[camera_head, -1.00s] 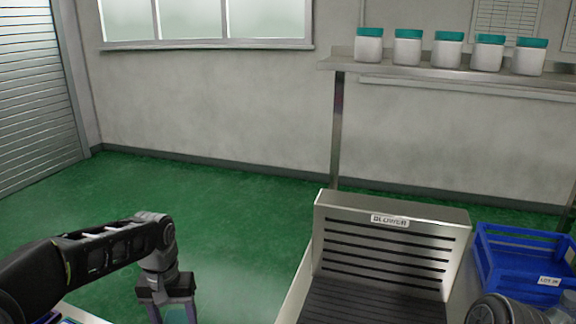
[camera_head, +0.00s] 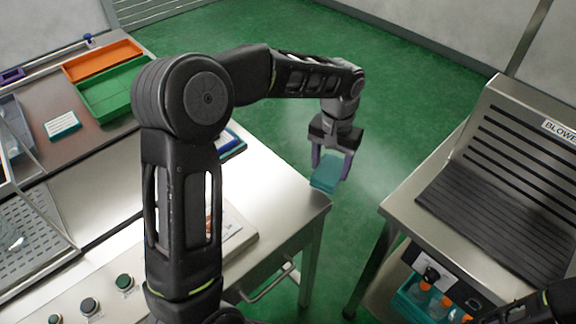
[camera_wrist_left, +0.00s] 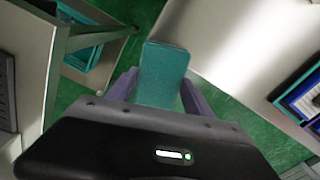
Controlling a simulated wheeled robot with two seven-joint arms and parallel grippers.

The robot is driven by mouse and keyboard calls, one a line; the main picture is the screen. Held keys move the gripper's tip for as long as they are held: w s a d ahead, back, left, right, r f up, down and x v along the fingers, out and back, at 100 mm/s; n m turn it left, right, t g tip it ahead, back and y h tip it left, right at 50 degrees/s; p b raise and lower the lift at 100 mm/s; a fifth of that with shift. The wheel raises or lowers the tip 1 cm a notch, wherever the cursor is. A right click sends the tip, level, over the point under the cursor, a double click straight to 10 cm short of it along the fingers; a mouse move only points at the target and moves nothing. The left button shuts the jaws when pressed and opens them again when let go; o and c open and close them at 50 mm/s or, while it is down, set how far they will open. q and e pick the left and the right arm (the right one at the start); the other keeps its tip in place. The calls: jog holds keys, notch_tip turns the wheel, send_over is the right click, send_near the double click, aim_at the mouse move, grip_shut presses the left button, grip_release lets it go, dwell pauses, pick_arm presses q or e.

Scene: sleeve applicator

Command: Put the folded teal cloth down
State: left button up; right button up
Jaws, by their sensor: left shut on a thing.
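The folded teal cloth (camera_head: 327,173) is a small flat block held between the fingers of my left gripper (camera_head: 332,166). In the head view the cloth hangs in front of the green floor, in the gap between the light table at the left and the steel blower bench at the right. In the left wrist view the cloth (camera_wrist_left: 163,75) sticks out beyond the purple fingers (camera_wrist_left: 158,95), which press on its two sides. My right gripper is not in view; only a dark part of my right arm shows at the lower right of the head view.
The light table's (camera_head: 290,200) right corner is bare. A green tray (camera_head: 112,98) and an orange tray (camera_head: 100,60) sit at its back left. The blower bench (camera_head: 410,205) has a slotted black surface, with a teal crate of bottles (camera_head: 425,295) below. Green floor (camera_head: 400,90) lies between.

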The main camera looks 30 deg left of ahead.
pick_arm(q)
jog(key=s+a+r+n+p, duration=0.1)
jog(key=s+a+r+p, duration=0.1)
jog(key=s+a+r, duration=0.5)
jog(key=s+a, duration=0.3)
jog(key=a, duration=0.1)
jog(key=shift+s+r, duration=0.25)
jog(key=shift+r, duration=0.05)
jog(key=shift+a, duration=0.1)
jog(key=shift+f, duration=3.15)
notch_tip(320, 180, down, 4)
jog(key=shift+r+p, duration=0.2)
jog(key=shift+p, duration=0.1)
